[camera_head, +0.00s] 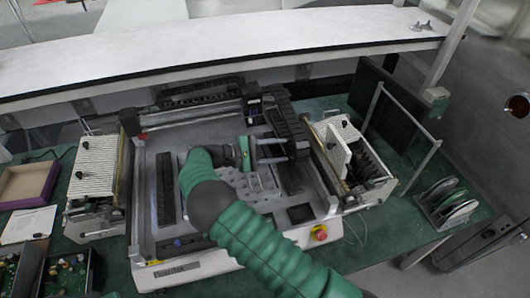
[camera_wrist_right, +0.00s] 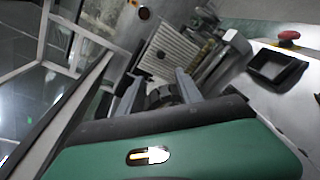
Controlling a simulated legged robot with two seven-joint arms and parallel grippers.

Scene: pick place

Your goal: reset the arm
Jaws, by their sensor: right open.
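My right arm, in a green sleeve, comes in from the bottom of the head view and bends over the machine's bed. My right gripper (camera_head: 274,151) is over the bed, close to the black carriage at the machine's right side. The right wrist view shows its two grey fingers (camera_wrist_right: 158,90) apart, with no held object visible between them. The arm hides part of the bed and the machine's front edge. My left gripper is in neither view.
The machine (camera_head: 215,258) stands on a green table, with a red button (camera_head: 319,233), which also shows in the wrist view (camera_wrist_right: 289,36). Ribbed side units stand left (camera_head: 95,165) and right (camera_head: 340,150). A reel rack (camera_head: 447,203) is at right. A white shelf (camera_head: 230,38) runs behind.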

